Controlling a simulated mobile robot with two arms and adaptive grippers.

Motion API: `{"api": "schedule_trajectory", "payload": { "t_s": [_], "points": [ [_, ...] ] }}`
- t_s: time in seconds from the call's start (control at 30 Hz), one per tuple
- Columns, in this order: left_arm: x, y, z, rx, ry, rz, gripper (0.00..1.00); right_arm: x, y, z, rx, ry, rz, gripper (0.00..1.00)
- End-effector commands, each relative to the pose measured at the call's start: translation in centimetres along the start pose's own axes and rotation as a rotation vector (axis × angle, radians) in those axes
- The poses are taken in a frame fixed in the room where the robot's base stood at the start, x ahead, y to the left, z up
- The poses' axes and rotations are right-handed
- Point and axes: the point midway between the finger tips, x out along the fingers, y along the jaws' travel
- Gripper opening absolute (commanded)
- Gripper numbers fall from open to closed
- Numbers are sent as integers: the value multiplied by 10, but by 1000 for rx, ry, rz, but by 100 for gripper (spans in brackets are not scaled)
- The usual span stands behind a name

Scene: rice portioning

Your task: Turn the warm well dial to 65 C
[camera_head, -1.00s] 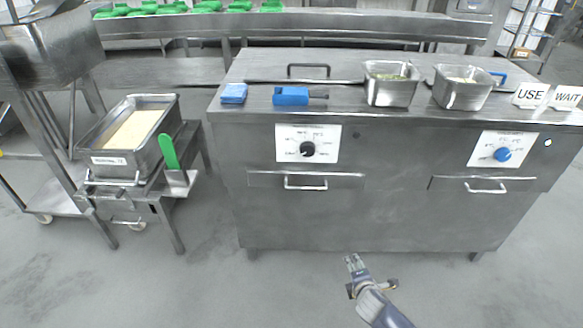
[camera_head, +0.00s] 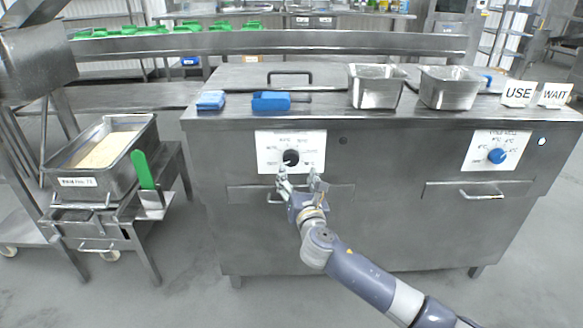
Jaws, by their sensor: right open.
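The black dial (camera_head: 291,157) sits on a white scale plate (camera_head: 263,152) on the left part of the counter front. The marks on the plate are too small to read. My right gripper (camera_head: 298,177) is open, just below the dial in the picture, with its fingers pointing up toward it. The fingertips overlap the lower part of the plate; I cannot tell whether they touch the dial. A second, blue dial (camera_head: 497,156) sits on its own white plate at the right. My left gripper is not in view.
Drawer handles (camera_head: 481,193) stick out below the dials. A rice pan (camera_head: 92,181) on a cart is at the left. The floor in front is clear.

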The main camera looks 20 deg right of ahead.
Motion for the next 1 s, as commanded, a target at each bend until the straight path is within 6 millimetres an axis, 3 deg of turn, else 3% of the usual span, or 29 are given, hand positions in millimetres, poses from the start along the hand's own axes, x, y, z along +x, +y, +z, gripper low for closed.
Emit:
{"api": "schedule_trajectory", "payload": {
  "t_s": [0.27,0.4,0.87,1.0],
  "points": [
    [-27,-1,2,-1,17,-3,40,46,0,-2,2,0,-2,61],
    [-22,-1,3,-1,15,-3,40,60,0,-2,2,1,-1,61],
    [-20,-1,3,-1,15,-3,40,70,0,-1,3,2,0,61],
    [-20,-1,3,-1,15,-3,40,70,0,-1,3,2,0,34]
  ]
}}
